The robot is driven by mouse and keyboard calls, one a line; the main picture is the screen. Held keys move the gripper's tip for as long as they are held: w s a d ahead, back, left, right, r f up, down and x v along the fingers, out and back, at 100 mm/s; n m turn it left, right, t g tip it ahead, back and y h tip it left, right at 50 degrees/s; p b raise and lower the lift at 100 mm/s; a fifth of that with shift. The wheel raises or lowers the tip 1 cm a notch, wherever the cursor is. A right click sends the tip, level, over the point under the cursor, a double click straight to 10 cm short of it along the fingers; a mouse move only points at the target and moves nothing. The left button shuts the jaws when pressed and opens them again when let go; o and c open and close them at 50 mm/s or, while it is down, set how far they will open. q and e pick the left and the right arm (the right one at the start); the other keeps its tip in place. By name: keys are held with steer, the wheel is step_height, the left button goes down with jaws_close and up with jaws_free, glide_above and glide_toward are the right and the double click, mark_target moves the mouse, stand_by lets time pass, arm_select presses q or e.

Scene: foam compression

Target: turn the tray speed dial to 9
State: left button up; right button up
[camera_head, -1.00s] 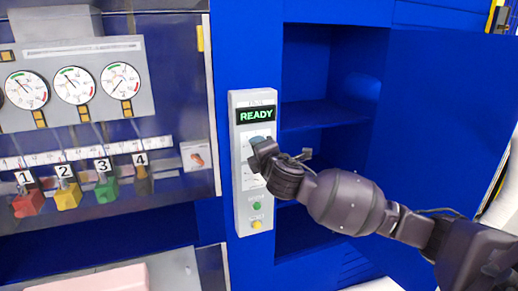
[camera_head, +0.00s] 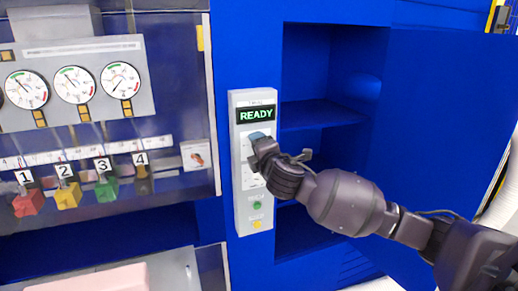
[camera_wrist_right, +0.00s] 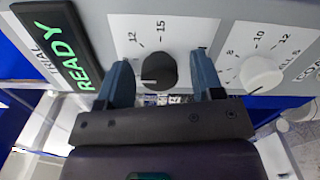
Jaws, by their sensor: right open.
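The black dial (camera_wrist_right: 155,71) sits on the control panel between the two blue fingers of my right gripper (camera_wrist_right: 160,60). The gripper is open, with one finger on each side of the dial; I cannot tell whether either touches it. A light pointer line on the dial points left in the wrist view. The marks 12 and 15 show above it; the rest of its scale and its name are hidden. In the head view my right gripper (camera_head: 259,139) covers the upper part of the panel (camera_head: 244,210). My left gripper is not in view.
A white dial (camera_wrist_right: 261,74) sits beside the right finger. The panel's display (camera_head: 257,115) reads READY. Green (camera_head: 257,206) and yellow (camera_head: 256,224) buttons lie below. Gauges (camera_head: 74,85) and numbered coloured levers (camera_head: 68,196) are at left. An open blue cabinet (camera_head: 318,115) stands right.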

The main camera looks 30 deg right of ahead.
steer(key=b+v, duration=0.1)
steer(key=v, duration=0.9)
steer(key=shift+s, duration=0.35)
steer(key=shift+a, duration=0.2)
